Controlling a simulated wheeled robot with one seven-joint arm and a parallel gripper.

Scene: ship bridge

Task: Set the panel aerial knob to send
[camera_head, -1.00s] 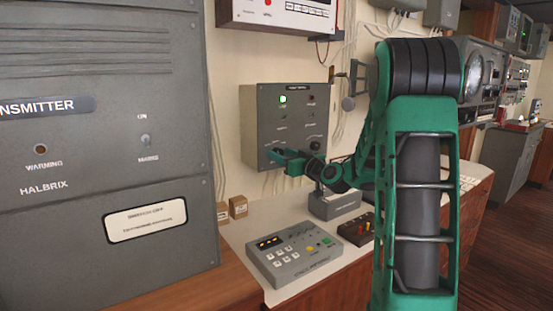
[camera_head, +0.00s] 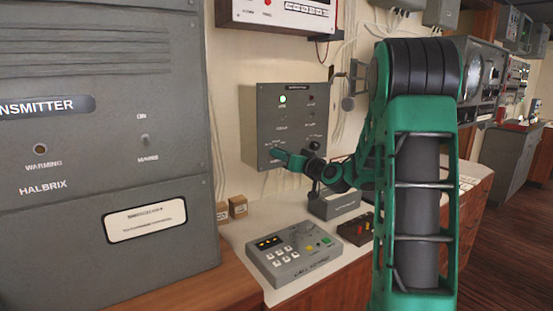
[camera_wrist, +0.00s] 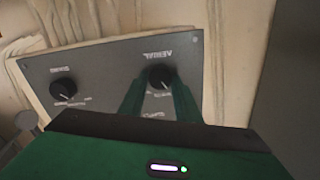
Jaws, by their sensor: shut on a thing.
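The grey panel (camera_head: 262,114) hangs on the wall, with a green lamp lit at its upper left. In the wrist view it appears upside down. The black aerial knob (camera_wrist: 160,75) sits beside its AERIAL label. My gripper (camera_wrist: 159,86) is shut on this knob, with one green finger on each side. In the head view my gripper (camera_head: 274,156) is at the panel's lower left and covers the knob. The position lettering around the knob is partly hidden and too blurred to tell which setting it points to.
A second black knob, labelled tuning (camera_wrist: 62,88), is on the same panel, apart from my fingers. Below, a keypad console (camera_head: 290,262) and a small box with coloured knobs (camera_head: 356,229) stand on the counter. A large grey transmitter cabinet (camera_head: 100,230) stands at left.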

